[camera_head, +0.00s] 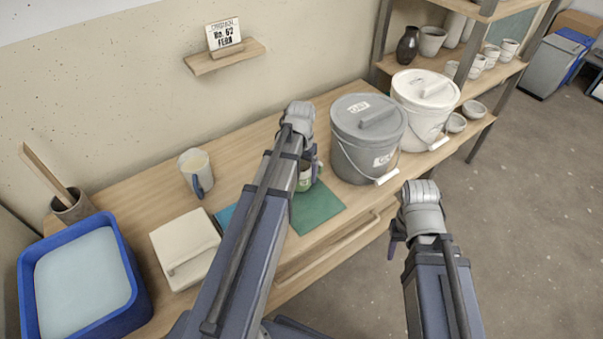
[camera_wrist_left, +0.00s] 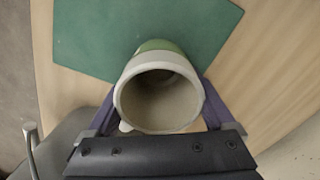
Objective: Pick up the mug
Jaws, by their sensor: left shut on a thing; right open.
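A mug with a pale rim and a green band (camera_wrist_left: 155,50) sits between the two fingers of my left gripper (camera_wrist_left: 158,106) in the left wrist view. The fingers are shut on its sides, and its open mouth faces the camera. In the head view the mug (camera_head: 304,182) shows only in part behind my left gripper (camera_head: 308,160), over the green mat (camera_head: 318,208). I cannot tell whether it touches the mat. My right gripper (camera_head: 398,240) is open and empty, in front of the table's edge.
A grey lidded bucket (camera_head: 362,150) and a white one (camera_head: 420,120) stand right of the mug. A jug (camera_head: 192,168), a cream block (camera_head: 178,255) and a blue tub (camera_head: 140,295) are to the left. Shelves (camera_head: 485,85) hold pottery.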

